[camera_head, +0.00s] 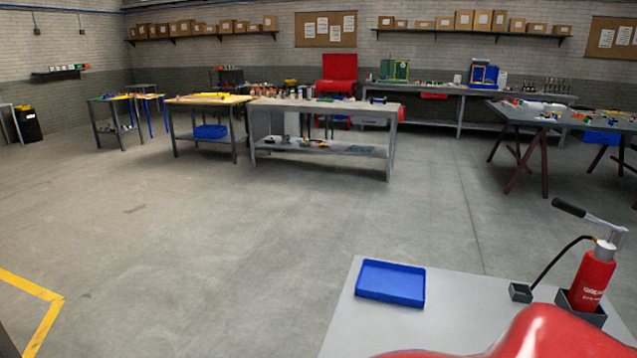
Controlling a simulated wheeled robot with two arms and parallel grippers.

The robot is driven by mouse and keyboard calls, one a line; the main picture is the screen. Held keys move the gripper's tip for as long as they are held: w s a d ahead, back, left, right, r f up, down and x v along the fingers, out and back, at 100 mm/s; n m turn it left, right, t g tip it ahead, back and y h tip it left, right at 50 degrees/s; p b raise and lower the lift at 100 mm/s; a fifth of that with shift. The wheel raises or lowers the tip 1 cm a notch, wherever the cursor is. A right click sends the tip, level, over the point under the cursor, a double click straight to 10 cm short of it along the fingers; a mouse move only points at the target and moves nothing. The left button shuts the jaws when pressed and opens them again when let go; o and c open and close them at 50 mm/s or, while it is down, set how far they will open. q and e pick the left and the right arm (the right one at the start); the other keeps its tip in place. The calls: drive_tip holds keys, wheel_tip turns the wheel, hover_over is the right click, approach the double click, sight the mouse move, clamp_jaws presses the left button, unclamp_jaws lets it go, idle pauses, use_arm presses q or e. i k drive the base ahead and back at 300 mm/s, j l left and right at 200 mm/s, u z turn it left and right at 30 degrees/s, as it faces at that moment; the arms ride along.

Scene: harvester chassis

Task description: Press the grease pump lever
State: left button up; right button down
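A red grease pump (592,280) stands upright in a dark square holder near the right edge of a light grey table. Its lever (587,217) has a black grip (568,207) that points up and to the left, above the pump head. A black hose (555,262) curves from the pump head down to a small dark block (520,292) on the table. Neither of my grippers shows in the head view.
A blue tray (391,283) lies on the grey table (462,300), left of the pump. A large glossy red shape (540,336) covers the table's near part. Open concrete floor (230,230) lies to the left. Workbenches (325,108) stand farther back.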

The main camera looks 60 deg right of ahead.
sight(557, 203)
drive_tip(key=k+j+z, duration=0.1)
drive_tip(key=z, duration=1.65)
